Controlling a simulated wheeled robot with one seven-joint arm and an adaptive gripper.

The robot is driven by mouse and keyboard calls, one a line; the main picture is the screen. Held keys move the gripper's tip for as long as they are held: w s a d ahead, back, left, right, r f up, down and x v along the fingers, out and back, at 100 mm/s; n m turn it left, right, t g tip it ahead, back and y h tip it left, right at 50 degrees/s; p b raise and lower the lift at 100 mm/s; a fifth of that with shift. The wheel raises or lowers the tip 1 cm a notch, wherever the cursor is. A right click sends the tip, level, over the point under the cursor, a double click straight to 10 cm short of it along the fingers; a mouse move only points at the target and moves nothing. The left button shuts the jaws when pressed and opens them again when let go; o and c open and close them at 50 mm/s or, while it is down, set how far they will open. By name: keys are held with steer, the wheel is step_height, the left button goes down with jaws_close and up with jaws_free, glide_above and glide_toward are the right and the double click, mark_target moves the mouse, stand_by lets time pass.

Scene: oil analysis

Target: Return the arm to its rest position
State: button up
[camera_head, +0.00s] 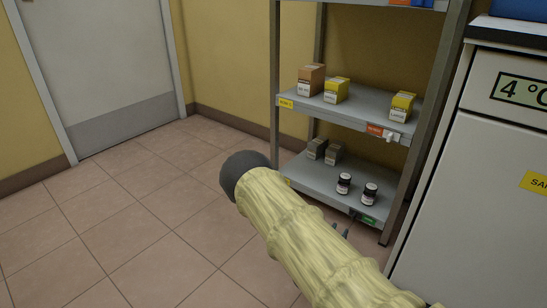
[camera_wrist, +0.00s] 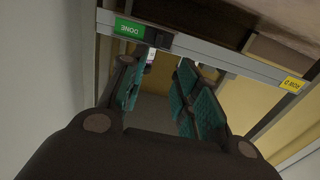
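My arm, in a pale yellow sleeve, reaches across the lower middle of the head view toward the shelf rack (camera_head: 345,108). My gripper (camera_wrist: 157,78) shows in the wrist view with its two teal-padded fingers apart and nothing visible between them. In the head view only dark finger parts (camera_head: 341,231) show past the sleeve, in front of the lower shelf. The green DONE label (camera_wrist: 130,28) on the shelf edge appears upside down just beyond the fingers; it is also in the head view (camera_head: 368,220).
Orange and yellow boxes (camera_head: 311,80) (camera_head: 336,90) (camera_head: 402,106) stand above. A white fridge (camera_head: 480,190) is at right. Tiled floor (camera_head: 120,215) at left is clear.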

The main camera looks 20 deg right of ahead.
steer(key=s+a+n+g+y+p, duration=0.1)
steer(key=s+a+n+y+p, duration=0.1)
steer(key=s, duration=0.4)
steer(key=s+a+f+n+g+y+p, duration=0.1)
steer(key=s+a+n+g+y+p, duration=0.1)
steer(key=s, duration=0.5)
steer(key=s+a+f+n+g+y+p, duration=0.1)
steer(key=s+a+y+p, duration=0.1)
steer(key=s+y+p, duration=0.2)
steer(key=shift+s+n+g+p, duration=0.4)
steer(key=shift+s+p, duration=0.2)
steer(key=shift+s, duration=0.55)
steer(key=s+a+r+n+g+y+p, duration=0.25)
steer(key=s+a+r+p, duration=0.2)
steer(key=s+a, duration=0.5)
steer(key=s+a+r+n+g+y+p, duration=0.2)
steer(key=s+a+r+g+y+p, duration=0.3)
steer(key=s, duration=0.8)
step_height(320, 180, up, 37)
steer(key=a+t+p, duration=0.1)
steer(key=p, duration=3.3)
steer(key=shift+w+r+t+h+p, duration=0.15)
steer(key=shift+t+h+p, duration=0.2)
steer(key=shift+h+p, duration=0.1)
